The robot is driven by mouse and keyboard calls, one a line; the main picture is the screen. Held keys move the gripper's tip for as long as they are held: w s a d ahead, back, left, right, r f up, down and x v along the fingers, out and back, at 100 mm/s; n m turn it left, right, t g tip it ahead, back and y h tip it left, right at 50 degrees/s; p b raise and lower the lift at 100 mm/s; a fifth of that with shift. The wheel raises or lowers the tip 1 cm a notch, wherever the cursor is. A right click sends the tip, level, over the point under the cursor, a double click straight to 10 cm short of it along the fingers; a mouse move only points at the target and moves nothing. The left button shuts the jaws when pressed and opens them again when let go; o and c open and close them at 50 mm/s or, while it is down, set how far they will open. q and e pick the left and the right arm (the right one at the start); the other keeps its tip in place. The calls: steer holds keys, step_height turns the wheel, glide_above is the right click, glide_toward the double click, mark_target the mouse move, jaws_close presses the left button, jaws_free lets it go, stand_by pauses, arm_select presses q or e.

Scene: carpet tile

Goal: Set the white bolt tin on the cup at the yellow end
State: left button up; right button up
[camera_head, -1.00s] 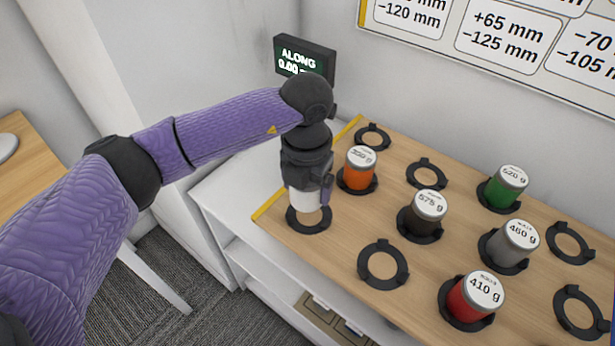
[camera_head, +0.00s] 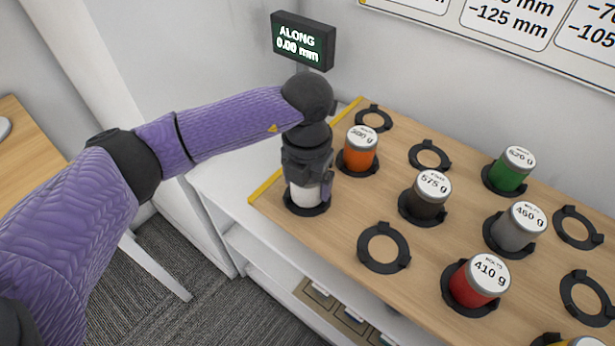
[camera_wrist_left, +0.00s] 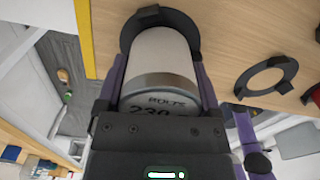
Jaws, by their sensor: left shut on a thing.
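The white bolt tin (camera_head: 305,195) is upright between the fingers of my left gripper (camera_head: 308,186), at the yellow end of the board. In the left wrist view the tin (camera_wrist_left: 165,60) shows a grey rim and a label reading BOLTS and 230, with a finger on each side. The black cup (camera_head: 294,209) at the yellow end surrounds the tin's base; it also shows behind the tin in the left wrist view (camera_wrist_left: 128,35). I cannot tell whether the tin's bottom touches the cup's floor. My right gripper is out of view.
The orange tin (camera_head: 361,150) stands in a cup close to the right of my gripper. Black (camera_head: 432,194), green (camera_head: 508,170), grey (camera_head: 515,228) and red (camera_head: 478,284) tins stand further right. A display (camera_head: 303,40) behind reads ALONG 0.00 mm.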

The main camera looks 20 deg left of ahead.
arm_select(q)
steer(key=shift+f, duration=0.3)
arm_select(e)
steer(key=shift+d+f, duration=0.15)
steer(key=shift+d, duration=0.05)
arm_select(q)
steer(key=o, duration=1.1)
steer(key=shift+o, duration=0.7)
step_height(320, 180, up, 10)
steer(key=p, duration=0.3)
steer(key=shift+f, duration=0.15)
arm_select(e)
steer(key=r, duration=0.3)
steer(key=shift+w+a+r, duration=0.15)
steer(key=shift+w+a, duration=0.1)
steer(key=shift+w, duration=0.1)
